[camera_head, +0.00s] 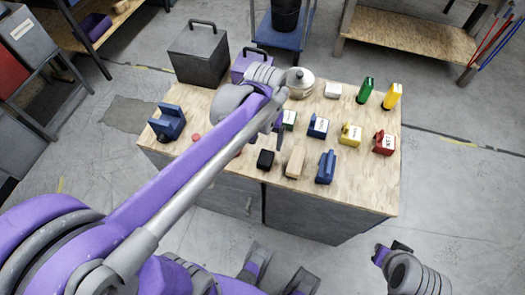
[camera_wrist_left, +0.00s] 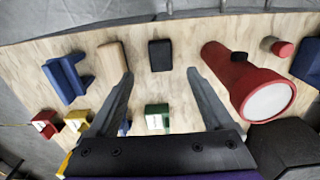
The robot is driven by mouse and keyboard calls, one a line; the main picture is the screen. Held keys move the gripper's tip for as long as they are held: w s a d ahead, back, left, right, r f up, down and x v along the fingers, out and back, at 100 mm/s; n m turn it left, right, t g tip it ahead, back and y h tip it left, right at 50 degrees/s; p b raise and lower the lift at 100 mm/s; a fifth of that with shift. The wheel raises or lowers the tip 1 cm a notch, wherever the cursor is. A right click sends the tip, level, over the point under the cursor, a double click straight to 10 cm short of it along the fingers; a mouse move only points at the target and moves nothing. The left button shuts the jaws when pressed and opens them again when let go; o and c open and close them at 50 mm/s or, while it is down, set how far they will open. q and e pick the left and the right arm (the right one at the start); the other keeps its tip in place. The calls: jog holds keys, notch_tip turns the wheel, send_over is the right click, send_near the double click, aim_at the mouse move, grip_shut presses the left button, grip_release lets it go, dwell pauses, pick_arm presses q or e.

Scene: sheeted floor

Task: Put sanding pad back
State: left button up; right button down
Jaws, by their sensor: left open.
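No piece is plainly marked as the sanding pad. A small black block (camera_head: 265,159) lies near the table's front edge; it also shows in the left wrist view (camera_wrist_left: 161,55). Beside it lie a pale wooden block (camera_head: 296,161) and a blue piece with a raised part (camera_head: 326,167). My left gripper (camera_wrist_left: 159,75) is open and empty above the table, the black block showing just beyond its fingertips. In the head view, my left arm hides part of the tabletop. Part of my right arm's end (camera_head: 395,255) shows low at the right, its fingers unclear.
A red flashlight (camera_wrist_left: 240,80) lies beside the left gripper's right finger in the wrist view. The wooden tabletop (camera_head: 350,185) also holds a grey toolbox (camera_head: 200,55), a lidded pot (camera_head: 300,82), and green, yellow, blue and red labelled pieces. Its front right corner is bare.

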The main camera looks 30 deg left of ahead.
pick_arm(q)
jog(key=s+d+f+m+t, duration=0.2)
jog(key=s+d+f+t, duration=0.1)
jog(key=s, duration=0.7)
jog(key=shift+s+f+m+t, duration=0.15)
jog(key=shift+s+m+t, duration=0.2)
jog(key=shift+t, duration=0.55)
